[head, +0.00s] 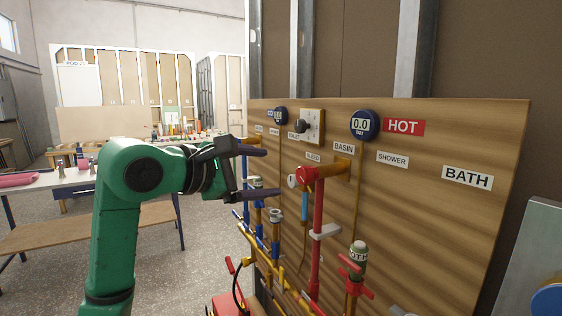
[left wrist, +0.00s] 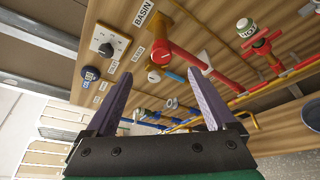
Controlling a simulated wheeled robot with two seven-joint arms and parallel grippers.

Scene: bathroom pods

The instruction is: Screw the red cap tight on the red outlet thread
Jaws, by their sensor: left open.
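My left gripper (head: 268,171) is open and empty, its dark fingers pointing right at the panel. It is left of a red elbow fitting (head: 308,174) that tops a red pipe (head: 318,230) under the BASIN label. In the left wrist view the open fingers (left wrist: 160,75) stand apart, and the red elbow (left wrist: 162,52) lies beyond and between their tips. A pale round disc (left wrist: 153,76) shows beside the elbow. I cannot tell which red part is the cap or which is the outlet thread. My right gripper is not in view.
The wooden panel (head: 450,235) carries blue gauges (head: 363,125), labels and a switch plate (head: 312,126). A red-handled HOT valve (head: 357,260) and brass and blue pipes sit low on it. A table (head: 45,180) stands behind my arm at left.

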